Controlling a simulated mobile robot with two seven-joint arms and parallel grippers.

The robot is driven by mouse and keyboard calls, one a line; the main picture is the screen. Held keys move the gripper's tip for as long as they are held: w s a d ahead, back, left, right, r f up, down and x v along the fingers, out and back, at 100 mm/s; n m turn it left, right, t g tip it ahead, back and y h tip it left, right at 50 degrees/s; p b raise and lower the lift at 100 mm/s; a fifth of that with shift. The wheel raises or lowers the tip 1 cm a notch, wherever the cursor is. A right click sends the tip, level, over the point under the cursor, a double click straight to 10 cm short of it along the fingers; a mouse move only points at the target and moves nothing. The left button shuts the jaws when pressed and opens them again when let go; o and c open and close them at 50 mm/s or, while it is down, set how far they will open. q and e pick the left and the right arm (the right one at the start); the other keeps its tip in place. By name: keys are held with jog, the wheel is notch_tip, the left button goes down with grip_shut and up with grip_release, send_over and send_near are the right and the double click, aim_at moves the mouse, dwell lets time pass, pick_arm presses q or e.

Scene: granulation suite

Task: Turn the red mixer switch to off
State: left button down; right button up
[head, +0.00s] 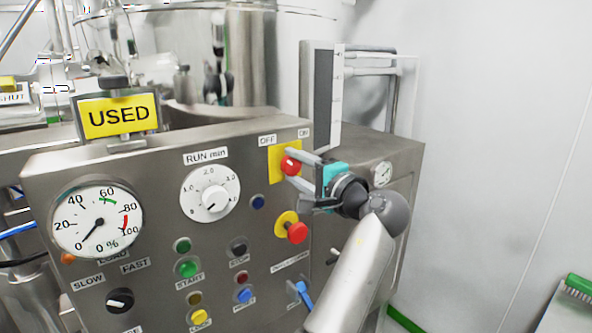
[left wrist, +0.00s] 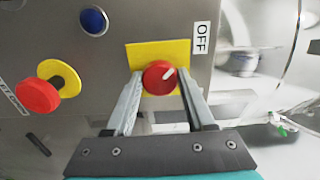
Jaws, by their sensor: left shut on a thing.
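The red mixer switch (head: 290,165) is a round knob on a yellow plate (head: 275,171) at the panel's upper right. The OFF label (head: 267,140) is above it to the left, the ON label (head: 304,132) above it to the right. My left gripper (head: 293,167) reaches in from the right with its fingers on either side of the knob, shut on it. In the left wrist view the red knob (left wrist: 158,78) lies between the fingertips. My right gripper is not in view.
A red push button (head: 297,233) on a yellow base sits just below the switch. The white RUN dial (head: 210,193), a blue button (head: 257,202) and a load gauge (head: 97,222) are to the left. A yellow USED sign (head: 119,115) stands atop the panel. Open space lies to the right.

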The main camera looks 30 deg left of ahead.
pick_arm(q)
jog(key=shift+c, duration=1.3)
grip_release()
